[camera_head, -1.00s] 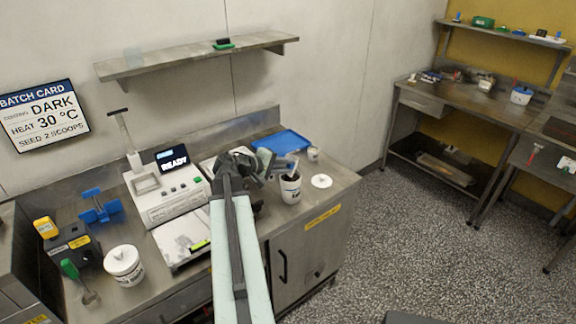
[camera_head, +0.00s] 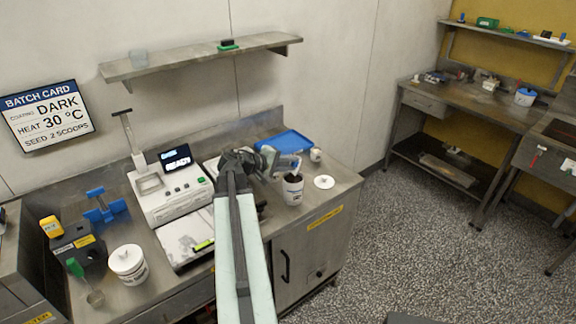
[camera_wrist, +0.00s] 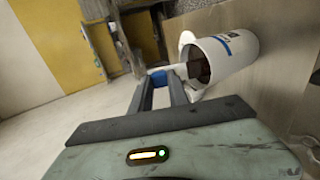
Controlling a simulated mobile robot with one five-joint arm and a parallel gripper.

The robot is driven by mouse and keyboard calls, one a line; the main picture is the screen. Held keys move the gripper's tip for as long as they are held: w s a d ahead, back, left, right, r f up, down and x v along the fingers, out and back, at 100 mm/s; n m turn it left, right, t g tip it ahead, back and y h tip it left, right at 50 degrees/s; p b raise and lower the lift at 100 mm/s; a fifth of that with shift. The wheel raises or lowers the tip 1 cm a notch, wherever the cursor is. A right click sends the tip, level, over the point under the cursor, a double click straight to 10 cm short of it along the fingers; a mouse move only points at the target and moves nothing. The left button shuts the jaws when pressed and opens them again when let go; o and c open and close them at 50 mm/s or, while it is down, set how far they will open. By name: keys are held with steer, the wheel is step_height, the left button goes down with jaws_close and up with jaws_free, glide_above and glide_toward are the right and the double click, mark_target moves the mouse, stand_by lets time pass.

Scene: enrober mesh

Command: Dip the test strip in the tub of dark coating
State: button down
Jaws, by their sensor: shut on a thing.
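The tub of dark coating (camera_head: 293,190) is a white cup with dark contents, standing near the bench's right end. In the wrist view the tub (camera_wrist: 241,47) has a blue label, and its dark inside faces my gripper. My gripper (camera_wrist: 160,82) is shut on the blue end of the test strip (camera_wrist: 178,67). The strip's white part points toward the tub's mouth. I cannot tell whether its tip is inside the rim. In the head view my gripper (camera_head: 277,163) is just left of and above the tub, with the strip (camera_head: 296,166) at its opening.
A white lid (camera_head: 324,182) lies right of the tub, and a small white container (camera_head: 316,155) stands behind it. A blue tray (camera_head: 285,141) lies behind my gripper.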

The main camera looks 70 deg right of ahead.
steer(key=r+p, duration=0.2)
steer(key=s+d+r+p, duration=0.1)
steer(key=r+p, duration=0.1)
steer(key=r, duration=0.1)
steer(key=d+r+p, duration=0.1)
steer(key=r, duration=0.1)
steer(key=shift+s+d+r+p, duration=0.1)
steer(key=shift+s+r+p, duration=0.05)
steer(key=shift+s+p, duration=0.25)
steer(key=shift+d+r, duration=0.1)
steer(key=shift+f, duration=0.2)
steer(key=r+p, duration=0.1)
steer(key=s+d+r+p, duration=0.1)
steer(key=r+p, duration=0.1)
steer(key=d+r+p, duration=0.1)
steer(key=r+p, duration=0.1)
steer(key=shift+s+r, duration=0.2)
steer(key=shift+s, duration=0.05)
steer(key=shift+f, duration=0.1)
